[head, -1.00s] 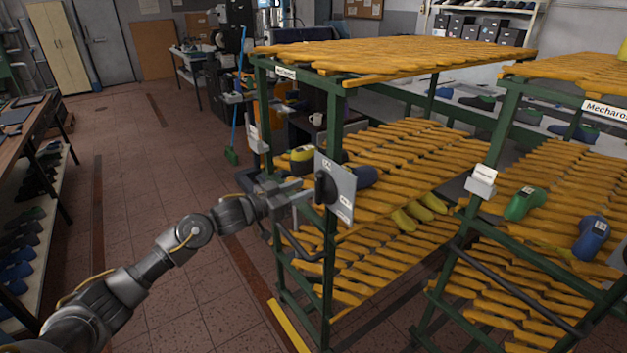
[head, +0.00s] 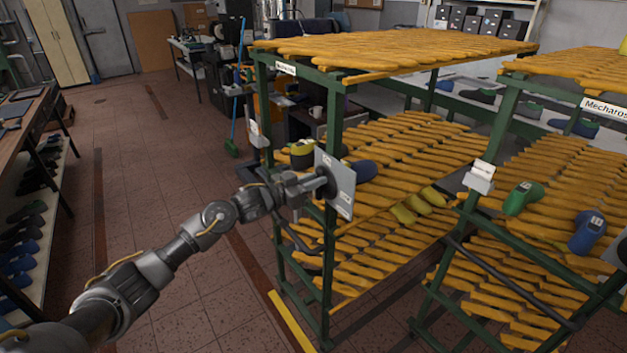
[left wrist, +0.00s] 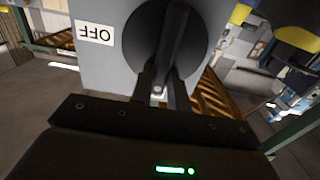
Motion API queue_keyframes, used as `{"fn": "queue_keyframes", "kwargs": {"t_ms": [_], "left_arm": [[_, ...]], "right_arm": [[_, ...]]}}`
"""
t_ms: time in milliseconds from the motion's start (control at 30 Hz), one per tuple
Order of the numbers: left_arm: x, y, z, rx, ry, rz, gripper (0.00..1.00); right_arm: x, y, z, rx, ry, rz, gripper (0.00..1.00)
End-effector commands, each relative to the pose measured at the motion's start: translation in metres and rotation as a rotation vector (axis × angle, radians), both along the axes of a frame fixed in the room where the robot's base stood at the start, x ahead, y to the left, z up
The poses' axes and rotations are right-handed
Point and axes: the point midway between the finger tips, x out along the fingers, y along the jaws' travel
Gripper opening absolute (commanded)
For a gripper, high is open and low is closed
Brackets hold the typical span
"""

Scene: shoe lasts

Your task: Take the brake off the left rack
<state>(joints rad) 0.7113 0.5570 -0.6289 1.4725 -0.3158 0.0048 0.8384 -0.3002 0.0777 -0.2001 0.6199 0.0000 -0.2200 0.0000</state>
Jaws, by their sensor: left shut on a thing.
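The brake on the left rack (head: 333,120) is a black round knob with a bar handle (left wrist: 175,40) on a grey plate (head: 344,184). The plate is fixed at the rack's near post. In the left wrist view the plate (left wrist: 105,72) carries an "OFF" label, seen upside down, left of the knob. My left gripper (head: 312,187) reaches the knob from the left. In the left wrist view its two narrow fingers (left wrist: 166,92) are shut on the lower end of the handle. My right gripper is not in view.
The rack's orange slatted shelves hold a blue last (head: 362,170) and yellow lasts (head: 420,203) behind the plate. A second rack (head: 507,120) with green and blue lasts stands at the right. A yellow floor strip (head: 288,322) lies below. The tiled floor at left is open.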

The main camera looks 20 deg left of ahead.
Motion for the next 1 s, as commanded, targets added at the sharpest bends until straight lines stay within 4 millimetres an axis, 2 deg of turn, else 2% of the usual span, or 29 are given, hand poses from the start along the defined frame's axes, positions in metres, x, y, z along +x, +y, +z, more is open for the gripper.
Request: {"fn": "queue_keyframes", "kwargs": {"t_ms": [467, 1000], "left_arm": [[-0.001, -0.001, -0.002, 0.082, -0.069, 0.002, 0.00], [-0.009, -0.010, -0.008, 0.454, -0.377, 0.003, 0.00]], "right_arm": [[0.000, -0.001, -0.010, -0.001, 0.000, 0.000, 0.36], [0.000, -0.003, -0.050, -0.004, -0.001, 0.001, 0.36]]}}
